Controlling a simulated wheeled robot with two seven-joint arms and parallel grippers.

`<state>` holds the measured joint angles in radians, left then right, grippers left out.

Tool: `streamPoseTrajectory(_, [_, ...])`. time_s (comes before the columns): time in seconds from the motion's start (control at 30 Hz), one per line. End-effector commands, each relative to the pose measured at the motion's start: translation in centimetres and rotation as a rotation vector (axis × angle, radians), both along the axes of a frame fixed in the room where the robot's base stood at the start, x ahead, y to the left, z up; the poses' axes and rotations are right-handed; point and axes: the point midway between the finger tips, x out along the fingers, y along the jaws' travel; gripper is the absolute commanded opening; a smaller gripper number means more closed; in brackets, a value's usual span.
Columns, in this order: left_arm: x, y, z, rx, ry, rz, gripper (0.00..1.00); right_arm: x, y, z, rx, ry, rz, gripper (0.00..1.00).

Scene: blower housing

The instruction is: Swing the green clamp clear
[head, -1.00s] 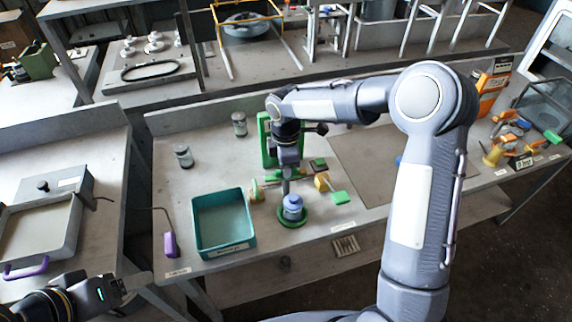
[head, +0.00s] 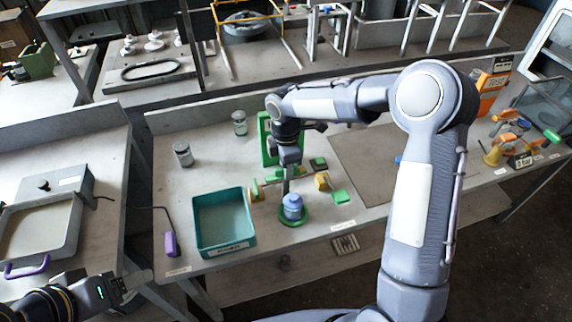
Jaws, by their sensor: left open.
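A blue knob-like part (head: 292,206) stands on a round green base (head: 293,220) on the middle bench. Small clamp-like pieces surround it: a green-tipped one (head: 341,196) to its right, beside a yellow block (head: 322,181), and another with green (head: 266,182) at its left rear. I cannot tell which is the green clamp. My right gripper (head: 286,187) points down just behind the blue part, close to these pieces; its fingertips are too small and partly hidden to tell their opening. My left gripper (head: 134,284) is open and empty at the lower left, away from the bench parts.
A teal tray (head: 222,250) and a purple handle (head: 170,244) lie left of the fixture. An upright green frame (head: 266,138) stands behind it. A flat grey plate (head: 375,165) lies right, partly behind my arm.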

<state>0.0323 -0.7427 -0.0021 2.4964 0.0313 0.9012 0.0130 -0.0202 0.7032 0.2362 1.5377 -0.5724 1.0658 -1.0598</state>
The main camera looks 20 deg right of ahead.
Motion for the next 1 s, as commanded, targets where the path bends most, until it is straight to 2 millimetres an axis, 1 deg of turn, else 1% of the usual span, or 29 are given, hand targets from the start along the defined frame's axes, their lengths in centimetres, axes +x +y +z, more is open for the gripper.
streamPoseTrajectory(0.17, [0.0,0.0,0.0,0.000,0.000,0.000,0.73,0.0,0.0,-0.1,-0.001,0.002,0.000,0.34])
streamPoseTrajectory(0.27, [0.0,0.0,-0.1,0.000,0.000,0.000,0.73,0.0,0.0,0.3,-0.001,0.001,0.000,0.34])
streamPoseTrajectory(0.37, [0.0,0.0,-0.3,0.000,0.000,0.000,0.73,0.0,0.0,1.5,0.000,-0.002,0.000,0.34])
streamPoseTrajectory(0.6, [0.0,0.0,-0.7,0.000,0.000,0.000,0.73,0.0,0.0,5.7,0.001,-0.002,-0.001,0.34])
streamPoseTrajectory(0.7, [0.0,0.0,-0.7,0.000,0.000,0.000,0.73,0.1,0.0,6.9,0.000,-0.002,0.000,0.34])
streamPoseTrajectory(0.83, [0.0,0.0,-0.7,0.000,0.000,0.000,0.73,0.0,0.0,7.6,0.000,0.001,0.001,0.34])
streamPoseTrajectory(1.0, [0.0,0.0,-0.7,0.000,0.000,0.000,0.73,0.0,0.0,7.8,0.000,0.001,0.001,0.34])
